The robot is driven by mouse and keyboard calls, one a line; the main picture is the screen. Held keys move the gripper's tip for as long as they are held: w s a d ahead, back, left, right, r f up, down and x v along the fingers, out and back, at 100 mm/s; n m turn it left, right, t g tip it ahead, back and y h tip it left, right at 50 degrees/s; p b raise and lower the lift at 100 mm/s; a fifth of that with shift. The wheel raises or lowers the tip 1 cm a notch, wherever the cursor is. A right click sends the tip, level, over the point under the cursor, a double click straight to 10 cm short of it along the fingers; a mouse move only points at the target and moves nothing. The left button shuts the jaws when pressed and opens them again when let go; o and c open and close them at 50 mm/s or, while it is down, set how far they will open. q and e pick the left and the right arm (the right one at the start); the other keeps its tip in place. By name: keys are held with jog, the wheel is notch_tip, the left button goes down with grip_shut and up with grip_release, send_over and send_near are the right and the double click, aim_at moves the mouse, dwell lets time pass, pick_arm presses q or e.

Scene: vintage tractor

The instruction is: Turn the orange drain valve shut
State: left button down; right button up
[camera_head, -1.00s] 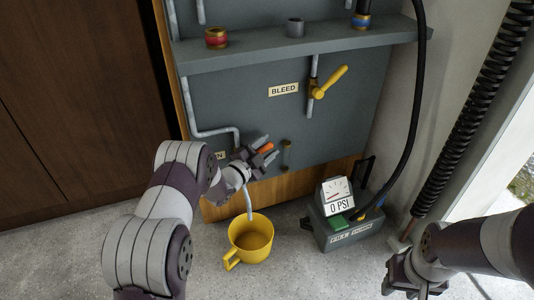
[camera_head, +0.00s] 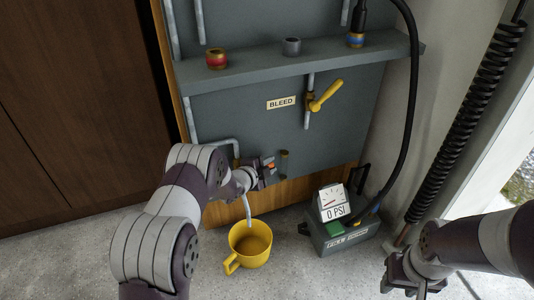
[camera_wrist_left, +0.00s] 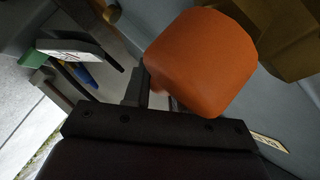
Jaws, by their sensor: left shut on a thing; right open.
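The orange drain valve handle (camera_head: 271,166) shows as a small orange patch between the fingers of my left gripper (camera_head: 268,170), low on the grey panel. In the left wrist view the orange handle (camera_wrist_left: 202,62) fills the space in front of the jaws, and a brass fitting (camera_wrist_left: 285,35) shows beside it. My left gripper is shut on the handle. The rest of the valve is hidden behind the gripper and wrist. My right gripper (camera_head: 408,283) is open and empty, low at the right above the floor.
A yellow mug (camera_head: 251,244) stands on the floor below a pipe. A pump box with a 0 PSI gauge (camera_head: 333,202) stands to its right. A yellow-handled valve (camera_head: 323,96) is beside the BLEED label (camera_head: 281,103). A black hose (camera_head: 411,120) hangs at the right.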

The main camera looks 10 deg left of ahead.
pick_arm(q)
jog(key=c, duration=1)
grip_release()
jog(key=shift+f, duration=0.1)
jog(key=shift+s+a+r, duration=0.1)
jog(key=shift+s+r, duration=0.05)
jog(key=shift+r, duration=0.05)
jog(key=p+v, duration=0.6)
jog(key=v, duration=0.6)
jog(key=shift+s, duration=0.2)
jog(key=shift+f, duration=0.1)
